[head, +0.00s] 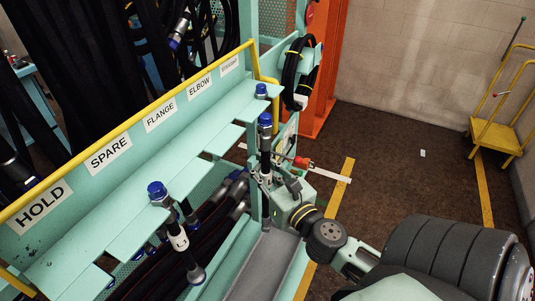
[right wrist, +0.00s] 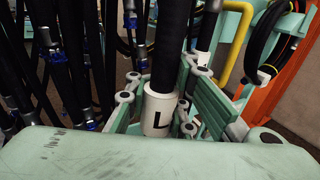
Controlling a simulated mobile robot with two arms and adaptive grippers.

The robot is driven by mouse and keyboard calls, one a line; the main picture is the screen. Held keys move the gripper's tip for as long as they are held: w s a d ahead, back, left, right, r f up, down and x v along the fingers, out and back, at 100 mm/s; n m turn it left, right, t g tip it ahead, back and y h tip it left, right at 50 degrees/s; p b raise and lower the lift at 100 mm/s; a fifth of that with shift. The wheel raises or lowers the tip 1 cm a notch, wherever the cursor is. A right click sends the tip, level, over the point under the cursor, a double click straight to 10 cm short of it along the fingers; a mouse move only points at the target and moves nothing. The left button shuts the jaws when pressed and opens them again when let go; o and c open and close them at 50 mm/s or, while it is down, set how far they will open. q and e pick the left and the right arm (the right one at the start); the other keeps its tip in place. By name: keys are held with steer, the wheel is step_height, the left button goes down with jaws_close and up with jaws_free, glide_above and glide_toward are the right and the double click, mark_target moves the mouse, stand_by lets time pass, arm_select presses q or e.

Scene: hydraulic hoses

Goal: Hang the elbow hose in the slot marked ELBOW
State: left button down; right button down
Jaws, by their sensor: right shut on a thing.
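The elbow hose (head: 265,143), black with a blue cap on top, stands roughly upright in my right gripper (head: 270,178). In the right wrist view the fingers close around the black hose (right wrist: 173,55), just at its white band marked L (right wrist: 158,113). In the head view it is in front of the shelf's front edge, near the right end. The ELBOW label (head: 200,85) is on the sloped back board, left of and behind the held hose. The hose's lower end is hidden by the gripper and rack. My left gripper is not in view.
The green slotted shelf (head: 120,232) also carries labels HOLD, SPARE, FLANGE and one at the far right. A blue-capped hose (head: 157,190) hangs at the left; another blue cap (head: 261,90) shows at the right end. An orange post (head: 328,75) stands behind.

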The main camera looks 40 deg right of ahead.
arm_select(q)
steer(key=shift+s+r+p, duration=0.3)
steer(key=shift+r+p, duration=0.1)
arm_select(e)
steer(key=w+a, duration=0.2)
steer(key=w, duration=0.4)
steer(key=shift+w+a, duration=0.3)
steer(key=shift+a, duration=0.05)
steer(key=shift+f, duration=0.15)
stand_by(0.4)
steer(key=c, duration=1.4)
jaws_free()
steer(key=shift+c, duration=0.2)
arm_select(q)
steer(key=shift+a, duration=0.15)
arm_select(e)
steer(key=shift+s+f, duration=0.1)
steer(key=shift+s, duration=0.1)
steer(key=s+a, duration=0.1)
steer(key=s, duration=1)
steer(key=shift+s+a, duration=0.3)
steer(key=shift+a, duration=0.05)
